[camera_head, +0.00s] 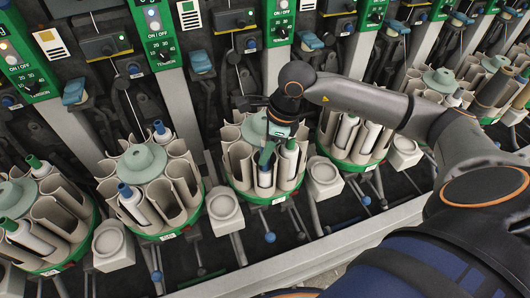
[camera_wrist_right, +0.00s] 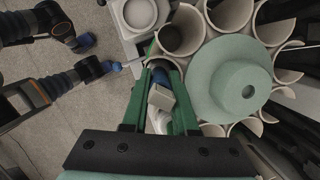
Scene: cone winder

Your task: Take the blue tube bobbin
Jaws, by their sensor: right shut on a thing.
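The blue tube bobbin (camera_head: 265,178), pale with a blue top, stands in a compartment on the front side of the middle round carousel (camera_head: 240,187). Its blue top (camera_wrist_right: 161,75) also shows between the green fingers in the right wrist view. My right gripper (camera_head: 266,152) comes down over it from above, and its fingers (camera_wrist_right: 164,72) are shut on the top of the bobbin. The fingers and wrist hide part of the bobbin. It still sits inside its compartment. My left gripper is not in view.
Green-topped bobbins (camera_head: 291,150) stand close by in the same carousel. Similar carousels (camera_head: 145,190) stand at both sides, with blue- and green-topped bobbins. The carousel's central pale green hub (camera_wrist_right: 230,88) is beside the gripper. Cream cups (camera_head: 224,206) and a metal rail (camera_head: 330,240) lie in front.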

